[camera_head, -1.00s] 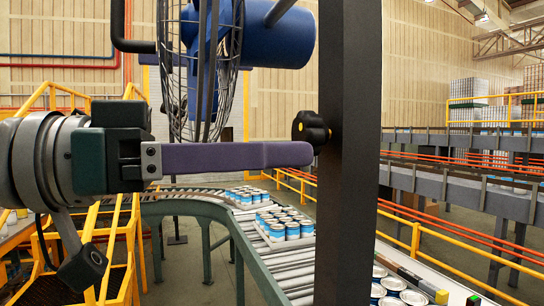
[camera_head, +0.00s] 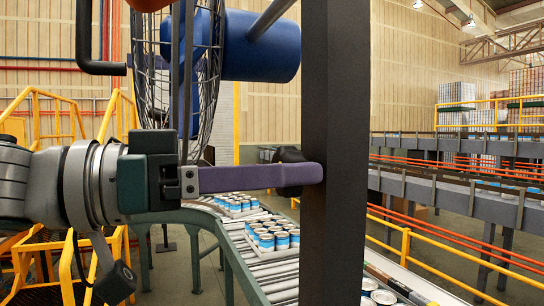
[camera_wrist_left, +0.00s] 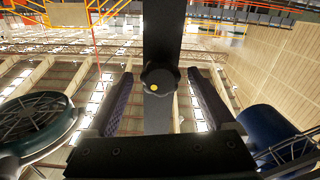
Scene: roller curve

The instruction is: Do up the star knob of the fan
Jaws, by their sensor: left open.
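The star knob (camera_wrist_left: 158,79) is dark with lobes and a yellow dot, on the face of the dark upright post (camera_wrist_left: 163,30) in the left wrist view. In the head view the knob (camera_head: 288,154) is mostly hidden behind a purple finger, beside the post (camera_head: 334,90). The fan (camera_head: 262,45), with a blue motor and wire cage, is above my left arm. My left gripper (camera_head: 303,174) is open. Its purple fingers stand either side of the knob, and the wrist view shows a gap on both sides (camera_wrist_left: 160,86). My right gripper is not in view.
A curved roller conveyor (camera_head: 275,285) carries trays of blue-and-white cans (camera_head: 270,238) below and behind the fingers. Yellow railings (camera_head: 400,240) run along the right, and yellow stairs (camera_head: 60,270) stand at the left. The fan's cage hangs close above my wrist.

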